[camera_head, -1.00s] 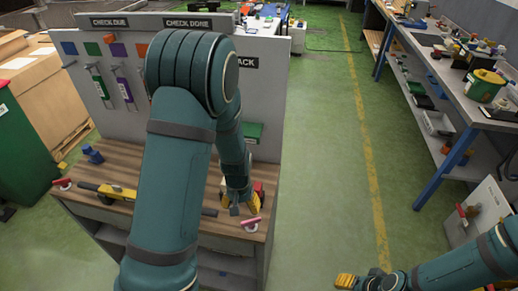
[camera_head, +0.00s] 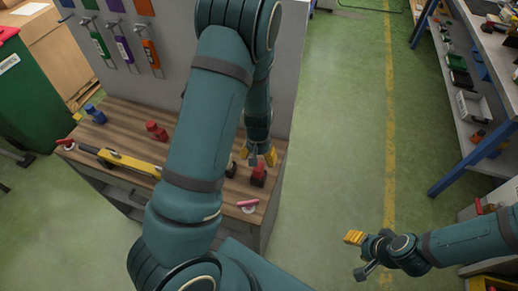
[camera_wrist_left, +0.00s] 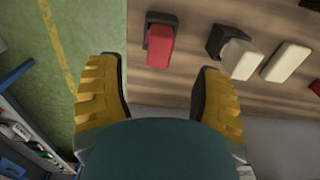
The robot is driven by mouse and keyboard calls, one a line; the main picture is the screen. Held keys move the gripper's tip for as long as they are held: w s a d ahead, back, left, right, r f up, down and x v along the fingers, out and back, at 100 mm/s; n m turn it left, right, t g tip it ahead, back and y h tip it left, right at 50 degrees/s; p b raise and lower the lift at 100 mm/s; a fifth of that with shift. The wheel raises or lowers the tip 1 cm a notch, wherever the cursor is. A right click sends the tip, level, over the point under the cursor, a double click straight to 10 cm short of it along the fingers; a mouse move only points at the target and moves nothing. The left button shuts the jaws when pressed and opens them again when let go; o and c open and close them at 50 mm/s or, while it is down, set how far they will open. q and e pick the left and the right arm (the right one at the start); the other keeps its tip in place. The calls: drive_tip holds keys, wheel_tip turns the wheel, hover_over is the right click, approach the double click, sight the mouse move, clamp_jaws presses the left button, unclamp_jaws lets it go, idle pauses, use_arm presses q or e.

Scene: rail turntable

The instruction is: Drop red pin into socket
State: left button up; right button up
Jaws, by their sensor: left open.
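My left gripper (camera_head: 259,156) is over the right end of the wooden bench top (camera_head: 135,140). In the left wrist view its yellow-padded fingers (camera_wrist_left: 161,95) are spread, with nothing between them. A red block (camera_wrist_left: 159,45) in a dark holder lies beyond the gap between the fingertips, apart from both; it also shows just below the gripper in the head view (camera_head: 259,172). I cannot tell for sure whether this is the red pin and its socket. Another red piece (camera_head: 157,130) stands farther left on the bench. My right gripper (camera_head: 360,254) is over the floor, its finger gap unclear.
Pale blocks (camera_wrist_left: 287,62) lie beside the red block, one by a dark holder (camera_wrist_left: 229,40). A yellow bar (camera_head: 130,163), a blue piece (camera_head: 95,113) and a pink handle (camera_head: 248,204) are on the bench. Hanging tags (camera_head: 122,45) line the panel. Green floor lies open to the right.

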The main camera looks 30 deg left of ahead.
sight(258, 167)
use_arm(q)
wheel_tip(258, 167, down, 8)
drive_tip(key=shift+w+b, duration=0.1)
drive_tip(key=shift+b, duration=0.3)
clamp_jaws()
idle(0.4)
